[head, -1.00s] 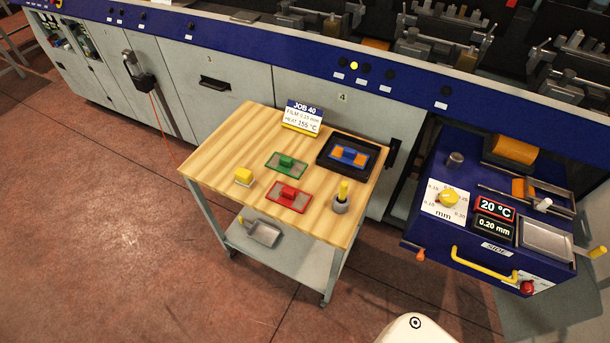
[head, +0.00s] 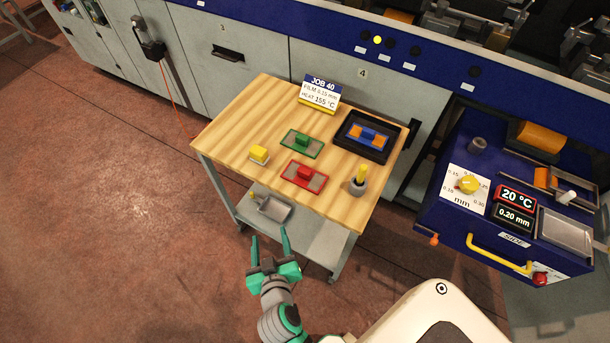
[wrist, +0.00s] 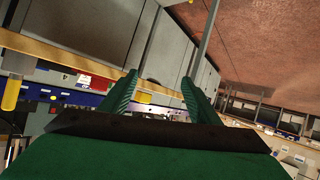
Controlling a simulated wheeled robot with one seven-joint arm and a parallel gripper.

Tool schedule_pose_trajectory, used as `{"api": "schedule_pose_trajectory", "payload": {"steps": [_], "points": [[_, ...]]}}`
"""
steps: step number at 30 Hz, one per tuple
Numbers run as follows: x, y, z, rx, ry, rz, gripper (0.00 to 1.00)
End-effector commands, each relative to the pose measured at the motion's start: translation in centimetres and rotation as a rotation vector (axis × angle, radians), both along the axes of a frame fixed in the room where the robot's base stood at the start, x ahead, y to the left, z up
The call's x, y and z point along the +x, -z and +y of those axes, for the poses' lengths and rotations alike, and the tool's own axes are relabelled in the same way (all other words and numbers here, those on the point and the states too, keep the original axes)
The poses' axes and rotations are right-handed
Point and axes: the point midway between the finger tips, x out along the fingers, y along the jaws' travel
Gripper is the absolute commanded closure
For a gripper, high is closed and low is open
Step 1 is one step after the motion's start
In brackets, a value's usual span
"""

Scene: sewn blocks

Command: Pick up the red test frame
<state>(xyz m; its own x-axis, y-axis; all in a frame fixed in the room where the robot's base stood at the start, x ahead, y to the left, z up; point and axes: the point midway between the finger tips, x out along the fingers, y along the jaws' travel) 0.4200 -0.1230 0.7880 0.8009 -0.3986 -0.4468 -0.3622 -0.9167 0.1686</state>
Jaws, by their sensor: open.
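The red test frame (head: 304,177) lies flat on the wooden top of the cart (head: 225,130), near its front edge. My gripper (head: 269,237) is open and empty. In the head view it appears in front of the cart, below and left of the red frame and apart from it. In the wrist view my green fingers (wrist: 158,90) stand apart with nothing between them. I cannot make out the red frame for sure in the wrist view.
A blue machine (head: 450,220) stands at right.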

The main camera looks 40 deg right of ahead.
Motion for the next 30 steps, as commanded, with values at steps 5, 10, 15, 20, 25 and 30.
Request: {"api": "schedule_pose_trajectory", "payload": {"steps": [5,10,15,20,25,30], "points": [[4.1,-2.6,-4.4,0.002,0.229,-0.021,0.44],[6.1,-5.8,-8.0,0.031,0.473,-0.061,0.44],[6.6,-8.4,-10.1,0.076,0.673,-0.108,0.44],[6.5,-9.7,-10.9,0.103,0.775,-0.132,0.44],[6.8,-9.4,-12.2,0.11,0.805,-0.137,0.44],[7.7,-8.3,-14.3,0.11,0.802,-0.137,0.44]]}}
